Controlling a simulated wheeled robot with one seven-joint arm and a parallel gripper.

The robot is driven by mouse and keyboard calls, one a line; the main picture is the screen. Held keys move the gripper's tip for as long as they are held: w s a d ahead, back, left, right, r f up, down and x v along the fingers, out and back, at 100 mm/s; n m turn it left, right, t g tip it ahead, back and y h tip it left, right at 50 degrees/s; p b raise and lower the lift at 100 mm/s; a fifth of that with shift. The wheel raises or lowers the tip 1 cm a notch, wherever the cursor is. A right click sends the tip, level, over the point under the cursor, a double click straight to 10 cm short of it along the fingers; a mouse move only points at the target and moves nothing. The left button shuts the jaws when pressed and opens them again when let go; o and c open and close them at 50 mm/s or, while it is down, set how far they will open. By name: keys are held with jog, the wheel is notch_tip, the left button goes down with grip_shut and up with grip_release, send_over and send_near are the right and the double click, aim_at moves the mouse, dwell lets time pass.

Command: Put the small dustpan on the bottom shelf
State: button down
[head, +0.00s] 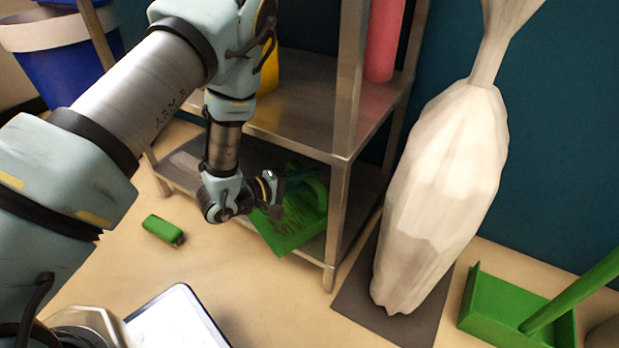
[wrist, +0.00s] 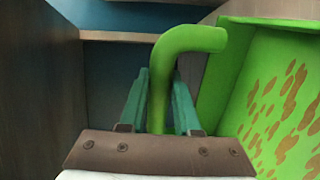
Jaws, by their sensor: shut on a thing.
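The small green dustpan (head: 288,232) has brown specks on its pan and a curved green handle. My gripper (head: 296,181) is shut on the handle. In the head view the pan is at the bottom shelf (head: 182,165) of the metal rack, tilted, with its near edge out past the shelf's front edge. I cannot tell whether it touches the shelf. In the wrist view the handle (wrist: 165,85) stands between the two teal fingers (wrist: 160,100), and the speckled pan (wrist: 285,100) is on the right. My wrist hides part of the shelf.
A rack leg (head: 336,215) stands just right of the dustpan. The upper shelf (head: 300,125) is above my gripper and holds a yellow and a red item. A green brush-like block (head: 163,230) lies on the floor. A wrapped white bag (head: 440,190) and a larger green dustpan (head: 505,308) are at right.

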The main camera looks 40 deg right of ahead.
jog(key=shift+f, duration=0.35)
jog(key=c, duration=0.5)
grip_release()
jog(key=shift+c, duration=0.2)
